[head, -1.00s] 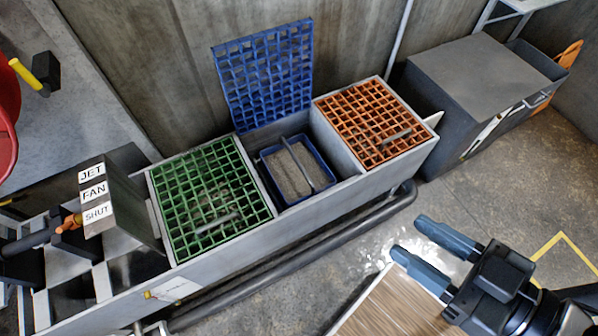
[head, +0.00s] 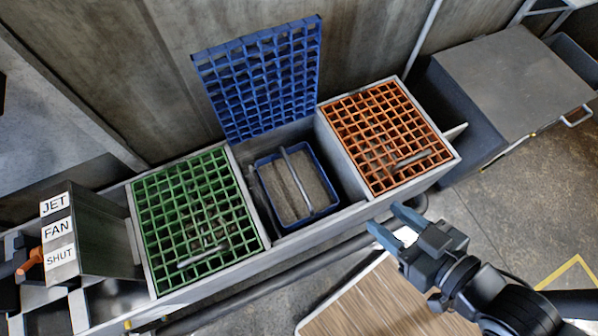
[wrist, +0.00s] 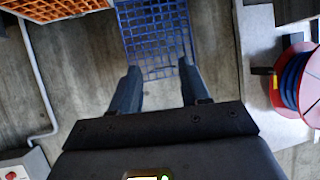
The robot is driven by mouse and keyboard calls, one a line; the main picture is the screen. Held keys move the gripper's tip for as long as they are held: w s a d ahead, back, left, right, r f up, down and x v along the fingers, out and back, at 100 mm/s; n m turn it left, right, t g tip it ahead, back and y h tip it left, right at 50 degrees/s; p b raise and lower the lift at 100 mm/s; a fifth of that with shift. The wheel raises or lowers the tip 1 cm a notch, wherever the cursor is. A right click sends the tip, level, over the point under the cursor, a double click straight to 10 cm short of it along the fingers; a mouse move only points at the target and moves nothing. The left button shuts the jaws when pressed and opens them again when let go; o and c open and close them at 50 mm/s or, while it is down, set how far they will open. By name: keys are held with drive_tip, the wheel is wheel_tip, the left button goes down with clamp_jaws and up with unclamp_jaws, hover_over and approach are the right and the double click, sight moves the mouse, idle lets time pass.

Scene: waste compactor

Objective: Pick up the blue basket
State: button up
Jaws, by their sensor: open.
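The blue basket (head: 318,201) sits inside the middle bay of the grey trough in the head view. It has a blue rim, grey contents and a grey handle bar arching across its top. The blue grid lid (head: 262,80) above that bay stands raised against the back wall. My gripper (head: 385,222) is open and empty, to the right of the basket and apart from it, in front of the orange-grid bay. In the wrist view my open gripper (wrist: 158,88) faces the wall and the blue grid lid (wrist: 152,35). The basket does not show there.
A closed green grid (head: 195,220) with a handle lies left of the basket, and a closed orange grid (head: 385,135) lies right. A box labelled JET, FAN, SHUT (head: 95,245) stands at far left. A pipe runs along the trough's front. A grey cabinet (head: 515,85) stands at right.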

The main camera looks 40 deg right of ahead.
drive_tip(key=w+d+f+g+b, duration=0.1)
drive_tip(key=w+f, duration=0.2)
drive_tip(key=f, duration=0.4)
drive_tip(key=w+f+g+b, duration=0.2)
drive_tip(key=w+f, duration=0.2)
drive_tip(key=f, duration=0.3)
drive_tip(key=m+g+y+b, duration=0.2)
drive_tip(key=g+b, duration=0.5)
drive_tip(key=g, duration=0.2)
approach(295, 175)
drive_tip(key=f, duration=0.5)
drive_tip(key=shift+a, duration=0.4)
drive_tip(key=shift+w+a+f+b, duration=0.15)
drive_tip(key=shift+f+b, duration=0.25)
drive_tip(key=shift+f, duration=0.9)
drive_tip(key=shift+s+a+f+b, duration=0.1)
drive_tip(key=shift+a+f+b, duration=0.2)
drive_tip(key=shift+f, duration=0.95)
drive_tip(key=shift+w+a+f+b, duration=0.15)
drive_tip(key=shift+f+b, duration=0.3)
drive_tip(key=shift+f, duration=0.85)
drive_tip(key=shift+c, duration=0.2)
clamp_jaws()
